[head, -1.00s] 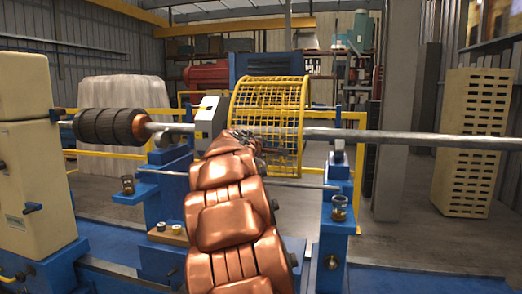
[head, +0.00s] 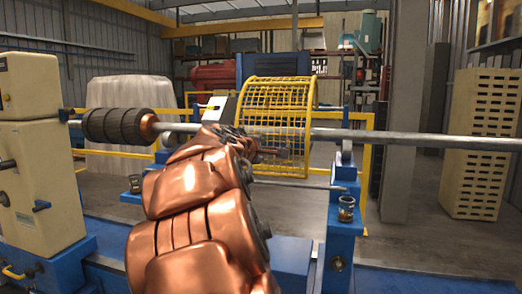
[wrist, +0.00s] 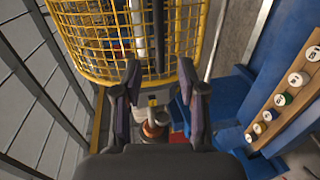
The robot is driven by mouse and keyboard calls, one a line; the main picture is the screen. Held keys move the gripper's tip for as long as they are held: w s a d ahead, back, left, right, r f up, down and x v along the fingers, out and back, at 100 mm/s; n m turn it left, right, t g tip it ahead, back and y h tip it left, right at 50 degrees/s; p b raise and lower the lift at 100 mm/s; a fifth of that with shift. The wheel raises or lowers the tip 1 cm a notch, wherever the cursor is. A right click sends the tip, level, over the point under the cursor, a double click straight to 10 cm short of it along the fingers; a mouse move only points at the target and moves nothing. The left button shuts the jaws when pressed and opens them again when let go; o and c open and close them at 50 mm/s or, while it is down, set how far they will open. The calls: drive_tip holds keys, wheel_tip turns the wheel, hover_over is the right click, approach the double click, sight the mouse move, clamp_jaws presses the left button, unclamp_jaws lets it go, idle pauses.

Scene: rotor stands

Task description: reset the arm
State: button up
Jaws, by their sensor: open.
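My copper-coloured arm (head: 190,190) rises from the bottom of the head view, in front of the rotor stand. My gripper (head: 285,153) is at its far end, pointing right, just below the long shaft and in front of the yellow mesh guard (head: 278,112). In the wrist view my gripper (wrist: 160,85) has its two dark fingers spread apart with nothing held between them. Beyond the fingers that view shows the yellow mesh guard (wrist: 95,40) and a small copper-coloured fitting (wrist: 153,130).
The grey shaft (head: 410,139) with a dark rotor (head: 112,126) spans the blue stand (head: 341,215). A cream cabinet (head: 40,190) stands left. A wooden rack (wrist: 290,95) with several round labelled pieces is at right in the wrist view.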

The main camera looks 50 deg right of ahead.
drive_tip(key=shift+s+a, duration=0.1)
drive_tip(key=shift+a, duration=0.25)
drive_tip(key=shift+r, duration=0.1)
idle(0.3)
drive_tip(key=s+a+f+m+g+y+p, duration=0.1)
drive_tip(key=s+a+f+m+y+p, duration=0.25)
drive_tip(key=a+f, duration=0.75)
drive_tip(key=s+a+f+m+g+y+p, duration=0.15)
drive_tip(key=s+a+f+y, duration=0.55)
drive_tip(key=a, duration=0.7)
drive_tip(key=s+a+f+g+y+p, duration=0.1)
drive_tip(key=s+a+f+g+y, duration=0.1)
drive_tip(key=s+a+f, duration=0.2)
drive_tip(key=s+a+f+g+y+p, duration=0.2)
drive_tip(key=s+a+f, duration=0.3)
drive_tip(key=s+a, duration=0.5)
drive_tip(key=a+g, duration=0.1)
drive_tip(key=a, duration=0.5)
drive_tip(key=shift+s+n, duration=0.35)
drive_tip(key=shift+n, duration=0.05)
drive_tip(key=shift+f, duration=0.1)
